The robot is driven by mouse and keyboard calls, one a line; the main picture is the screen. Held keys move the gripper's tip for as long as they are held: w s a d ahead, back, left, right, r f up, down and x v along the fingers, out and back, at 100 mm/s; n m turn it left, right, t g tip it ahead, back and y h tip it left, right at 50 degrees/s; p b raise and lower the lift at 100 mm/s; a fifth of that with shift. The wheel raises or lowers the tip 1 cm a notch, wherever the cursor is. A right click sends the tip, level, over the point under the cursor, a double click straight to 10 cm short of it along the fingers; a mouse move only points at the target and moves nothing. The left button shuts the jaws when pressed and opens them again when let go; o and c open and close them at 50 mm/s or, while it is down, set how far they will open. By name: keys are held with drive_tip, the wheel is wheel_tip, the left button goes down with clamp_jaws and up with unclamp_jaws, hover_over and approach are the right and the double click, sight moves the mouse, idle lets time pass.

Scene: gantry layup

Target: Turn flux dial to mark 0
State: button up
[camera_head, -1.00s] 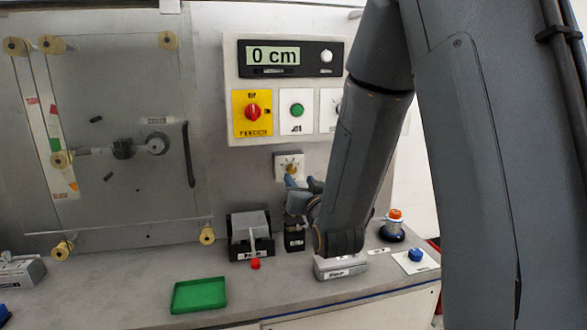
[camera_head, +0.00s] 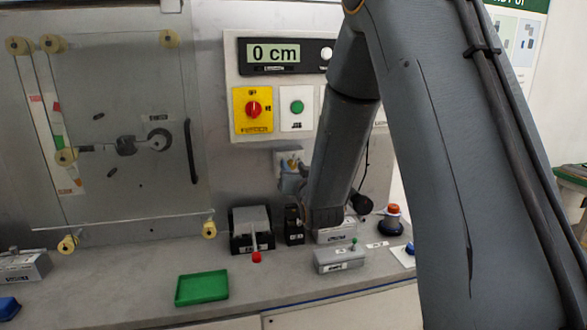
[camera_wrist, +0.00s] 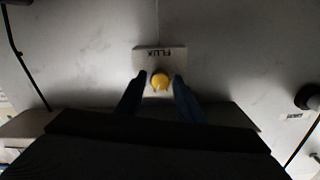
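The flux dial (camera_wrist: 160,81) is a round yellow knob on a pale plate (camera_wrist: 178,59) labelled FLUX, which appears upside down in the wrist view. My gripper (camera_wrist: 160,77) is open, with one dark finger on each side of the knob. A small gap shows between each finger and the knob. In the head view the plate (camera_head: 280,155) is on the grey wall panel below the control box, and my gripper mostly covers it. The dial's marks and pointer are too small and dark to read.
The control box (camera_head: 232,72) above has a "0 cm" display (camera_head: 273,54), a red knob on yellow (camera_head: 253,109) and a green button (camera_head: 297,107). Below on the bench are a black-and-grey lever box (camera_head: 250,222), a green tray (camera_head: 202,288) and a red-orange-topped button (camera_head: 392,215).

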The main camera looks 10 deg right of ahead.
drive_tip(key=c, duration=0.7)
drive_tip(key=shift+c, duration=0.2)
drive_tip(key=n+b, duration=0.2)
drive_tip(key=n, duration=0.1)
drive_tip(key=shift+n+b, duration=0.3)
drive_tip(key=shift+n, duration=0.1)
drive_tip(key=n+b, duration=0.2)
drive_tip(key=n, duration=0.1)
drive_tip(key=shift+n, duration=0.3)
drive_tip(key=n+b, duration=0.2)
drive_tip(key=n, duration=0.3)
drive_tip(key=shift+f+n+b, duration=0.1)
drive_tip(key=shift+n+b, duration=0.2)
drive_tip(key=shift+b, duration=0.1)
drive_tip(key=n+b, duration=0.2)
drive_tip(key=n, duration=0.2)
drive_tip(key=shift+n, duration=0.3)
drive_tip(key=shift+a+n, duration=0.1)
drive_tip(key=shift+n, duration=0.2)
